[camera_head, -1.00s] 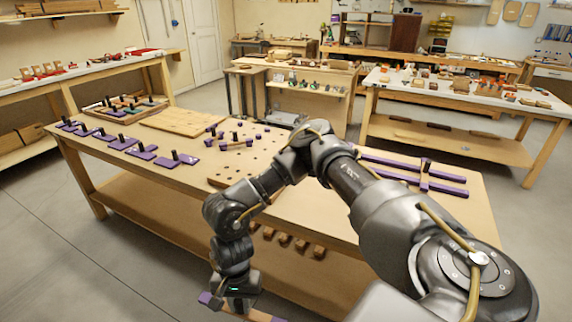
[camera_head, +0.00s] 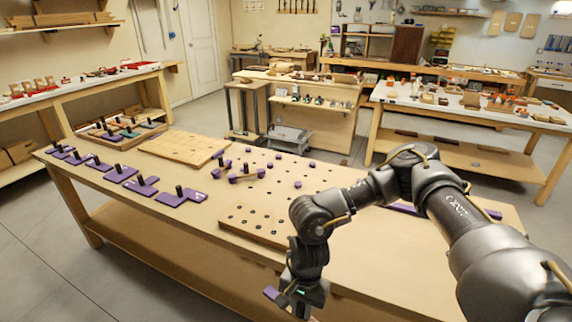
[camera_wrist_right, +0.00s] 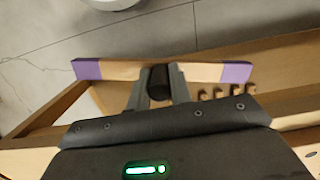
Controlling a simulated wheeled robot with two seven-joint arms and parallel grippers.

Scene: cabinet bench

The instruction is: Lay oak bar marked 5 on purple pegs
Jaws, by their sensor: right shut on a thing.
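My right gripper (camera_head: 300,308) is low in front of the bench's front edge. In the right wrist view it is shut on the black knob (camera_wrist_right: 159,80) of an oak bar (camera_wrist_right: 120,70) with purple ends. The bar lies crosswise beyond the fingers. One purple end (camera_head: 273,294) shows left of the gripper in the head view. No number on the bar is readable. My left gripper is out of view.
Purple plates (camera_head: 178,196) with black knobs line the bench's left front edge. A pale wooden board (camera_head: 185,148) and a tray of coloured pieces (camera_head: 120,133) lie behind them. My right arm covers much of the bench's right side. Bare bench top (camera_head: 375,245) shows beside the holed board.

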